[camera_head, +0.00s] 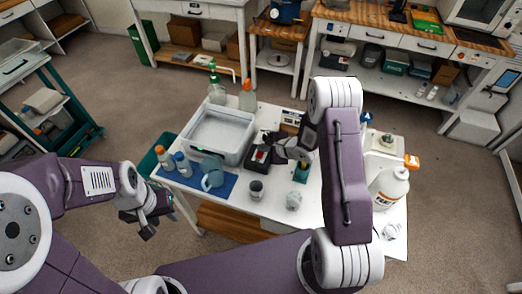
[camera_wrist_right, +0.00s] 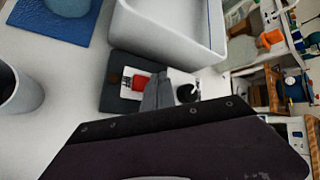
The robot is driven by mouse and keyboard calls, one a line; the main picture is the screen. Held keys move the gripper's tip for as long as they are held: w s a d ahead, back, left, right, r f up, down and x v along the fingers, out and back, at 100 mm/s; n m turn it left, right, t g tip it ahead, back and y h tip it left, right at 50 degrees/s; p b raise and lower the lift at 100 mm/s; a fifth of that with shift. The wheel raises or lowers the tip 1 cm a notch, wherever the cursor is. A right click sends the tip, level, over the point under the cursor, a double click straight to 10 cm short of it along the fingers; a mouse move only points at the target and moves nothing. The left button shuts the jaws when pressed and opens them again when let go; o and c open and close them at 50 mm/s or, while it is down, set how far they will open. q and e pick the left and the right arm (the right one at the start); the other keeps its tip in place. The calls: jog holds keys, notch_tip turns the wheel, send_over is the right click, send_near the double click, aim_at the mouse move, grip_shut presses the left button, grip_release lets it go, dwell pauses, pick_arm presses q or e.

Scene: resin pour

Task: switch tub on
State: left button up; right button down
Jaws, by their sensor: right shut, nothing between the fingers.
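The tub (camera_head: 218,134) is a pale, open rectangular basin on the white table. It also shows at the top of the right wrist view (camera_wrist_right: 172,38). Beside it sits a small dark switch box (camera_wrist_right: 115,94) with a red rocker (camera_wrist_right: 141,82) on a white plate. The red rocker also shows in the head view (camera_head: 260,156). My right gripper (camera_head: 277,150) is shut and empty, its grey fingertips (camera_wrist_right: 158,92) right beside the rocker; I cannot tell whether they touch it. My left gripper (camera_head: 138,224) hangs off the table's left front corner, apart from everything.
A dark cup (camera_head: 256,190) stands in front of the switch box. A large white bottle (camera_head: 389,187) stands at the right. Spray bottles stand behind the tub.

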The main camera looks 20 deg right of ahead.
aim_at(262, 154)
dwell(0.5)
jog(key=shift+s+r+p, duration=0.1)
jog(key=shift+r+p, duration=0.5)
jog(key=shift+p, duration=0.4)
jog(key=r+p, duration=0.1)
jog(key=p, duration=0.1)
jog(key=r+p, duration=0.3)
jog(key=r, duration=0.1)
jog(key=shift+s+a+r+p, duration=0.1)
jog(key=shift+s+a+p, duration=0.15)
jog(key=shift+p, duration=0.15)
